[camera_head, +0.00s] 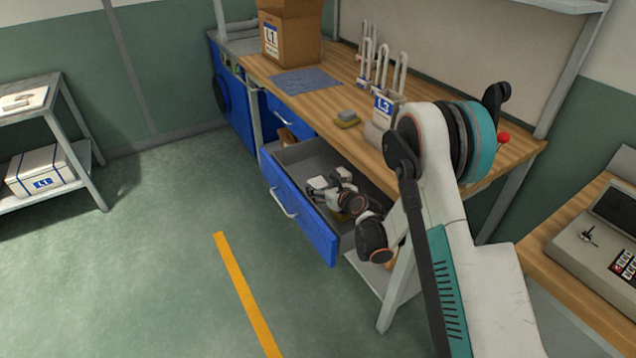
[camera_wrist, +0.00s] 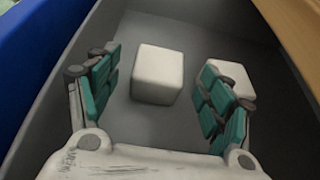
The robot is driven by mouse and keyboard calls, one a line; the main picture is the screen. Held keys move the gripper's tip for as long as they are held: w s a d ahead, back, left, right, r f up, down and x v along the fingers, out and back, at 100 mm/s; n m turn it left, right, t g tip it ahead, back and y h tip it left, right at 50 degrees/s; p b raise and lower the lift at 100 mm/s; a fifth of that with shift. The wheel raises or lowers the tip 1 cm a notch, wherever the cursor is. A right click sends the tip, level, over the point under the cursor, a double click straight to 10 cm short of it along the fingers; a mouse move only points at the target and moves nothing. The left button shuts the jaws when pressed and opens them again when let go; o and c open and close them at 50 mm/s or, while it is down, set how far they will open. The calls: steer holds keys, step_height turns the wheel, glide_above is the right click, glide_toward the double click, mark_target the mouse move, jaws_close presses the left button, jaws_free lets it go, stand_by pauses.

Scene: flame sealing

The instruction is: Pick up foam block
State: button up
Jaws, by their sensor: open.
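Two pale foam blocks lie in the open grey drawer in the wrist view. One foam block (camera_wrist: 158,74) is between my two teal-padded fingers and a little beyond them, with gaps on both sides. The other foam block (camera_wrist: 236,78) is to the right, partly hidden behind the right finger. My gripper (camera_wrist: 158,88) is open and empty, pointing down into the drawer.
The drawer's blue front (camera_head: 300,212) and grey walls surround my gripper closely. The wooden workbench top (camera_head: 330,100) is above, with a cardboard box (camera_head: 290,38), a blue mat (camera_head: 305,80) and an L3 holder (camera_head: 383,108). Open floor lies to the left.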

steer(key=shift+x, duration=0.75)
steer(key=shift+s+r, duration=0.15)
steer(key=shift+c, duration=0.3)
steer(key=c, duration=0.8)
